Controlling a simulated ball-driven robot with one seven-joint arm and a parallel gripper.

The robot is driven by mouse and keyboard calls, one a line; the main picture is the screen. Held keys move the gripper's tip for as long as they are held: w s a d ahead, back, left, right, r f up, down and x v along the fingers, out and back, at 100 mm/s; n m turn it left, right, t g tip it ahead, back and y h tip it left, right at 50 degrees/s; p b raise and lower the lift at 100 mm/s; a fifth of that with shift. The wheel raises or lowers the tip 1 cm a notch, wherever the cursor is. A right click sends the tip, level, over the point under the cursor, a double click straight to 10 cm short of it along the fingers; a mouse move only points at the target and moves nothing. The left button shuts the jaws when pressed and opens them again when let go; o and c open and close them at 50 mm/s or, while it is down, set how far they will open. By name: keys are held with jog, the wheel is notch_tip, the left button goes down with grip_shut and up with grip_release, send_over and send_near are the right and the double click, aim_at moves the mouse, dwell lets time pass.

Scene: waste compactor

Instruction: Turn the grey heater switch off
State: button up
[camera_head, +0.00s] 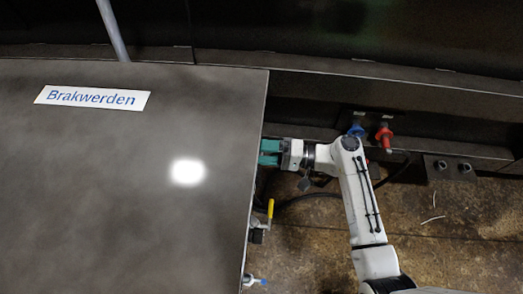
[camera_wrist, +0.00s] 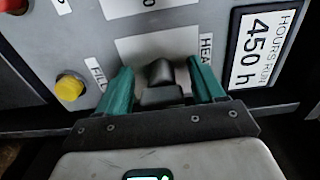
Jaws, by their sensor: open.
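The grey heater switch (camera_wrist: 161,72) is a dark knob on a light grey panel (camera_wrist: 183,17) in the wrist view. A partly hidden label beside it (camera_wrist: 206,47) begins "HEA". My gripper (camera_wrist: 160,66) is open, with one green finger on each side of the switch. I cannot tell whether the fingers touch it. The switch's lower part and its exact setting are hard to make out. In the head view my gripper (camera_head: 269,152) is at the right side of the large dark box; the switch is hidden there.
A yellow button (camera_wrist: 69,88), a red button (camera_wrist: 14,5) and an hours display (camera_wrist: 264,45) are near the switch. In the head view, the box top (camera_head: 130,200) bears a "Brakwerden" label. A yellow-handled valve (camera_head: 270,209) and blue and red connectors (camera_head: 384,138) are close to my arm.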

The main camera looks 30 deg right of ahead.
jog(key=shift+d, duration=0.1)
jog(key=v, duration=1)
jog(key=shift+s+d, duration=0.25)
